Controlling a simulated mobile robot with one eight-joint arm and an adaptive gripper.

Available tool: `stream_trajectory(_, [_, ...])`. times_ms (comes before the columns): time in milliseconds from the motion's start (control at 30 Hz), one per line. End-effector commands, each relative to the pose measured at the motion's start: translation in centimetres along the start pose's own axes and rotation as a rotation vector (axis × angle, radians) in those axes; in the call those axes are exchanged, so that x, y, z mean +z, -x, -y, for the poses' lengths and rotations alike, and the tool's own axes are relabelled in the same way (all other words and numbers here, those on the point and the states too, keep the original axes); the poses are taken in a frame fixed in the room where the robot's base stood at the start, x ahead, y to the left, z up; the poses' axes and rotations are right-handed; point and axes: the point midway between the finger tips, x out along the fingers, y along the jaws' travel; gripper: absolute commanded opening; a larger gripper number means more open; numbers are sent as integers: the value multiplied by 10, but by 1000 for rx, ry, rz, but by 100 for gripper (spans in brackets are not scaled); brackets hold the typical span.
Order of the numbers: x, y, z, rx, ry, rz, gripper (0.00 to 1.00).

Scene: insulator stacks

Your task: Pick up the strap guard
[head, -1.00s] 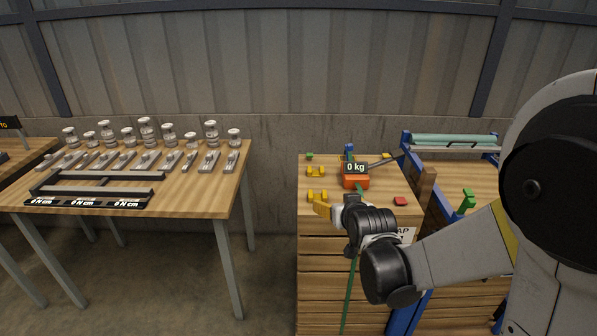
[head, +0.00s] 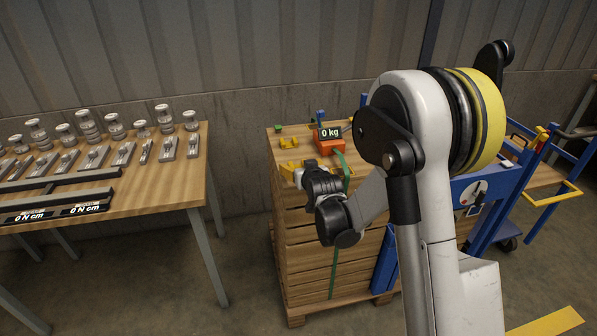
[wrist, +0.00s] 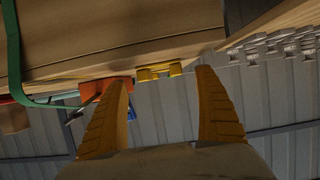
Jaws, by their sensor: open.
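One guard (head: 289,142) is farther back. In the wrist view, a yellow guard (wrist: 158,71) shows at the wood's edge, beyond and between the fingertips of my gripper (wrist: 162,78). My fingers are spread with nothing between them.
An orange tensioner (head: 329,147) labelled 0 kg stands on the stack (head: 308,236), behind my gripper. A green strap (head: 336,240) runs down the stack's front. A table (head: 175,180) with insulators stands left, across a floor gap. A blue cart (head: 480,195) stands right.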

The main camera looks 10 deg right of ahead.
Motion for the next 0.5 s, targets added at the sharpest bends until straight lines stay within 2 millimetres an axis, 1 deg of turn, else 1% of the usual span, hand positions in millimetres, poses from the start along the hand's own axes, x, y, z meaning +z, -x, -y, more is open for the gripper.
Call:
stream_trajectory(33, [5,-11,1,0,0,0,81])
stream_trajectory(167, [3,-26,0,0,0,0,81])
stream_trajectory(233, [2,-29,0,0,0,0,81])
stream_trajectory(433, [0,-29,0,0,0,0,81])
stream_trajectory(467, [0,-29,0,0,0,0,76])
stream_trajectory(500, [0,-29,0,0,0,0,64])
